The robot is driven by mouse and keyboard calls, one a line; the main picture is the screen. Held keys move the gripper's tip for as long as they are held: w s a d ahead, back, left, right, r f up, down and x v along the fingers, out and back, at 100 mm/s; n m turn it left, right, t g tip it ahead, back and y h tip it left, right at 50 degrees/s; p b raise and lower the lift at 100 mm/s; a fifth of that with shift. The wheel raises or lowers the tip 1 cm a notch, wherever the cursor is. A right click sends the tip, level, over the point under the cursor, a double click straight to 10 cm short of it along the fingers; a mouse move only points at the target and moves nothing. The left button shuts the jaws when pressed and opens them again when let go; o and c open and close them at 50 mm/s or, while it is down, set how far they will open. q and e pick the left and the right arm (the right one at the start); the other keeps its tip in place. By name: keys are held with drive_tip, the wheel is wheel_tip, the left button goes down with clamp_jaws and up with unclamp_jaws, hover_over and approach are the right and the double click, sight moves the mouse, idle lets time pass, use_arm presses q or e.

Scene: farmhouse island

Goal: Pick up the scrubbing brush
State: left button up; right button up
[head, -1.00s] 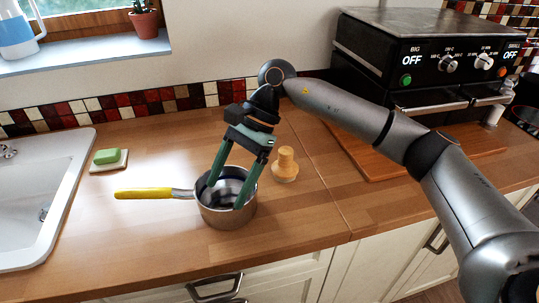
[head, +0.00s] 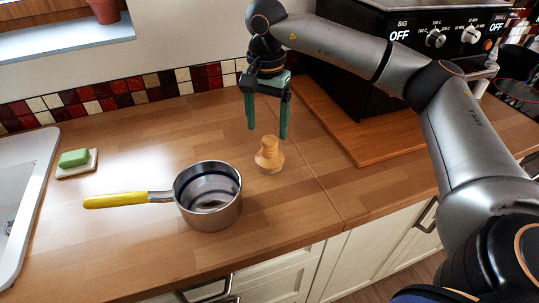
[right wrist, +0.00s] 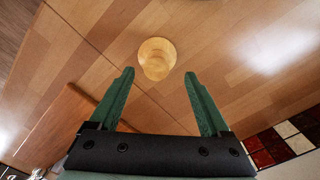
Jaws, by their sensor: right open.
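The scrubbing brush (head: 268,155) is a small light-wood piece with a round knob on top, standing upright on the wooden counter, right of the pot. It also shows from above in the right wrist view (right wrist: 157,57), beyond the fingertips and between their lines. My right gripper (head: 267,134) is open and empty, its green fingers pointing down behind and above the brush. In the right wrist view the two fingers (right wrist: 158,72) are spread apart and do not touch the brush. My left gripper is not in view.
A steel pot (head: 209,196) with a yellow handle stands left of the brush. A green sponge on a white dish (head: 77,162) lies near the sink (head: 22,205). A wooden board (head: 345,127) and black oven (head: 340,60) are at right. The counter around the brush is clear.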

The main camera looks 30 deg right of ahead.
sight(270, 139)
drive_tip(key=f, duration=0.5)
drive_tip(key=shift+s+d+f+p, duration=0.1)
drive_tip(key=shift+d+f+p, duration=0.05)
drive_tip(key=shift+d+p, duration=0.15)
clamp_jaws()
idle(0.4)
